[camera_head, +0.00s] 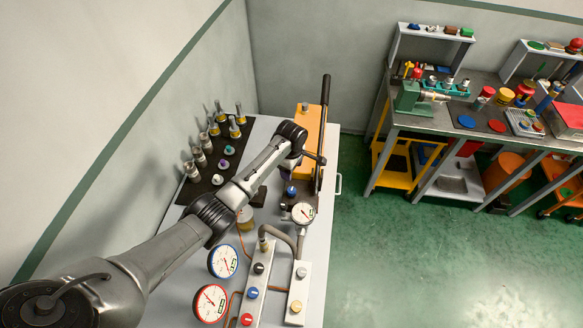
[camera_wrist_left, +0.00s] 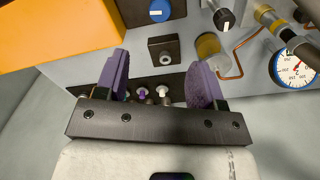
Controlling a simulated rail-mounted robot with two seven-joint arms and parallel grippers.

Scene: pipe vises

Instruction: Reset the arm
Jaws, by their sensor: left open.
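My left arm (camera_head: 210,215) reaches in from the lower left of the head view across the grey bench (camera_head: 312,230). Its wrist (camera_head: 292,137) hangs over the bench near the orange block (camera_head: 311,121), and the fingers are not clear there. In the left wrist view my left gripper (camera_wrist_left: 160,75) has two purple fingers spread wide apart with nothing between them. A small dark block with a round port (camera_wrist_left: 165,50) lies beyond the fingertips. My right gripper is not in view.
A dark mat (camera_head: 215,165) with several fittings lies along the wall. Blue-rimmed (camera_head: 223,261), red-rimmed (camera_head: 210,303) and silver (camera_head: 303,213) gauges stand near the arm. A long black lever (camera_head: 325,90) rises beside the orange block. A workbench (camera_head: 480,135) stands across the green floor (camera_head: 420,250).

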